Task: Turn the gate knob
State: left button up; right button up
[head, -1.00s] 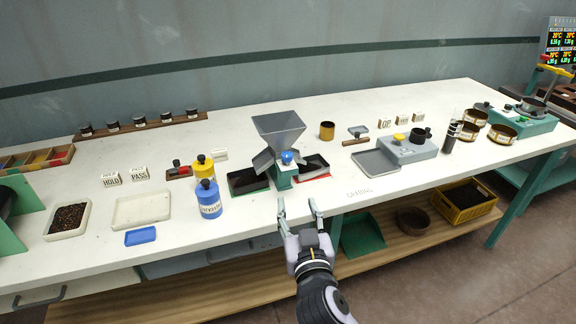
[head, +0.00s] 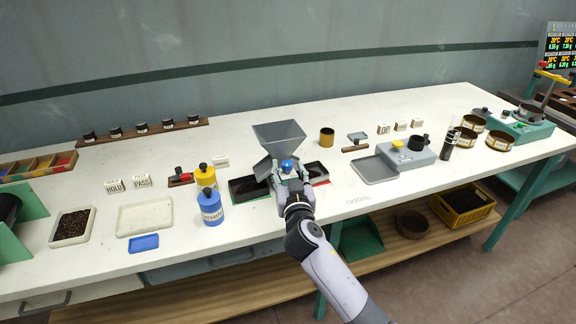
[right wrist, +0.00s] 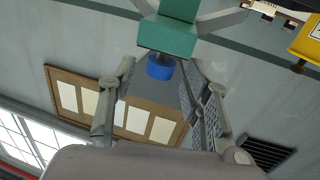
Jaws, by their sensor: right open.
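The blue gate knob (head: 287,165) sits on the front of the small green sorter stand below the grey hopper (head: 279,136). My right gripper (head: 291,183) is open at the knob, with its fingers on either side of it in the head view. In the right wrist view the blue knob (right wrist: 161,67) lies between the two open fingers (right wrist: 158,100), near their tips, under the green housing (right wrist: 168,36). I cannot tell whether a finger touches it. My left gripper is not in view.
Dark trays (head: 249,188) stand on both sides of the sorter. A blue bottle (head: 210,207) and a yellow bottle (head: 205,177) stand to its left. A grey scale (head: 408,152) and a flat grey tray (head: 374,170) are to its right. The table's front right is clear.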

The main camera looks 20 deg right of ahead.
jog(key=shift+w+d, duration=0.1)
jog(key=shift+w, duration=0.65)
jog(key=shift+c, duration=0.2)
grip_shut()
